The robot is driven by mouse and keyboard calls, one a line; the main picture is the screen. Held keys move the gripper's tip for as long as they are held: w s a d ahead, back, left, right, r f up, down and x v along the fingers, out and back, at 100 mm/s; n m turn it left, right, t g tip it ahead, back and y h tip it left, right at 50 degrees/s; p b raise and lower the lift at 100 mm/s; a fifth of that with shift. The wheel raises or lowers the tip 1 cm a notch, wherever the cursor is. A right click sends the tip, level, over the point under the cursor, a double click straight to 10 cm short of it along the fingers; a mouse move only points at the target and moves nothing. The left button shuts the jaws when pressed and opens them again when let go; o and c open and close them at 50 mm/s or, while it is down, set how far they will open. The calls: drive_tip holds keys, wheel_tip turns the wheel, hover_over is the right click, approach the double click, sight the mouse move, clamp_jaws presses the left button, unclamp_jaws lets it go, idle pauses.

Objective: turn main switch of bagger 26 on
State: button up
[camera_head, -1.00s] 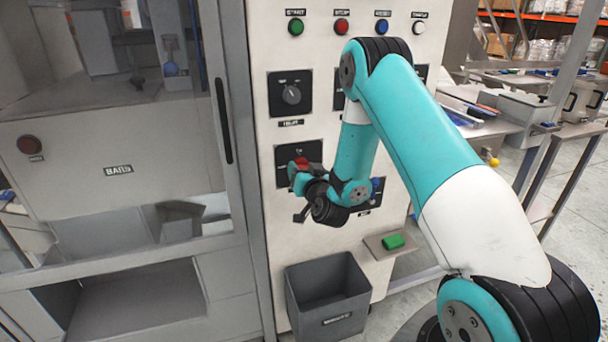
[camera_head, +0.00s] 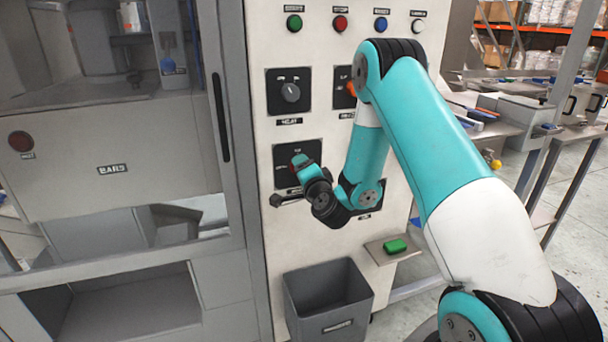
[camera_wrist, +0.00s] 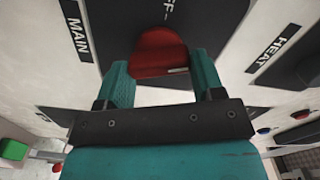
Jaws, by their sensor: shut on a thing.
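The main switch is a red knob (camera_wrist: 160,48) on a dark plate (camera_head: 284,153) on the pale control panel. A "MAIN" label (camera_wrist: 76,31) and part of an "OFF" marking show near it in the wrist view. My gripper (camera_wrist: 162,66) has one teal finger on each side of the red knob and is shut on it. In the head view my gripper (camera_head: 299,164) is at the dark plate and hides most of the knob, so its angle is hard to read there. No bagger number is legible.
A grey bin (camera_head: 328,300) and a shelf with a green block (camera_head: 395,246) are below.

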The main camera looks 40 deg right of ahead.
drive_tip(key=shift+f+m+b, duration=0.2)
drive_tip(key=shift+m+b, duration=0.15)
drive_tip(key=shift+m, duration=1.75)
drive_tip(key=o, duration=0.9)
